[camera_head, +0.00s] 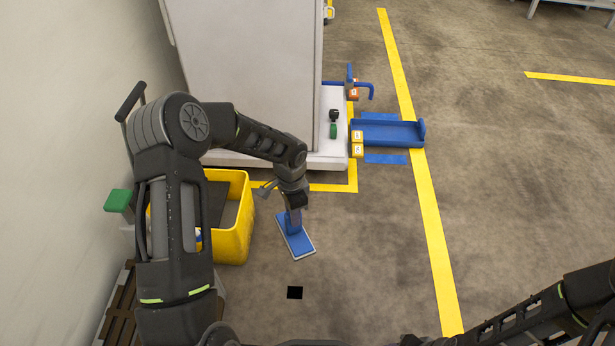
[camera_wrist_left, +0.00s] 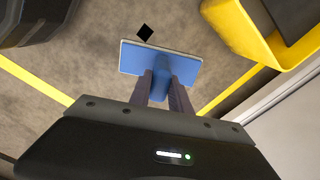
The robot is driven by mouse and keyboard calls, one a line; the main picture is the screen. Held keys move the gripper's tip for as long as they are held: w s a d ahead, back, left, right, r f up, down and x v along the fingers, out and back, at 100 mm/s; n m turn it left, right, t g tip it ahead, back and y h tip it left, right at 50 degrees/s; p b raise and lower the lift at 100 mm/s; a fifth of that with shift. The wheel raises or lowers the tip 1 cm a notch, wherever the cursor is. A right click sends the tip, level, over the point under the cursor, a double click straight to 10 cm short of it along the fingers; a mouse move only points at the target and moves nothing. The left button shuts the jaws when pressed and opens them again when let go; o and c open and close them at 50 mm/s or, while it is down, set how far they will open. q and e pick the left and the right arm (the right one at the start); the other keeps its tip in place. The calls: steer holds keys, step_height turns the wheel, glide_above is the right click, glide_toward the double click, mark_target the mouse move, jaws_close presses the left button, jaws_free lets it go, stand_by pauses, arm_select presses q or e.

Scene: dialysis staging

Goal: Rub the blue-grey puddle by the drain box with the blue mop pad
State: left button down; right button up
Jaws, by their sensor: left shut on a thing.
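The blue mop pad (camera_head: 295,238) is a flat blue rectangle with a pale rim and an upright blue grip. My left gripper (camera_head: 294,205) is shut on this grip from above, with the pad below the fingers. In the left wrist view the pad (camera_wrist_left: 130,58) lies flat side down beyond the fingertips (camera_wrist_left: 165,82). It appears to be at or close to the floor; I cannot tell if it touches. I make out no clear blue-grey puddle in either view, and I cannot tell which thing is the drain box. My right gripper is not in view.
A yellow bin (camera_head: 246,238) stands just left of the pad. A small black square (camera_head: 294,292) lies on the floor nearby. A white cabinet (camera_head: 250,75) stands behind, with a blue tray (camera_head: 385,132) to its right. Yellow floor lines (camera_head: 423,190) cross open concrete at right.

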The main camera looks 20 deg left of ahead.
mark_target(293, 241)
arm_select(q)
steer(key=s+f+m, duration=0.1)
steer(key=f+m, duration=0.1)
steer(key=f, duration=0.1)
steer(key=s+d+f+m, duration=0.1)
steer(key=f, duration=0.2)
steer(key=s+f+m, duration=0.1)
steer(key=f+m, duration=0.1)
steer(key=f, duration=0.1)
steer(key=shift+s+d+m, duration=0.15)
steer(key=shift+m, duration=0.15)
steer(key=s+d+f+m, duration=0.3)
steer(key=f+m, duration=0.5)
steer(key=shift+d+f+m, duration=0.25)
steer(key=shift+f+m, duration=0.05)
steer(key=shift+m, duration=0.1)
steer(key=shift+s, duration=0.1)
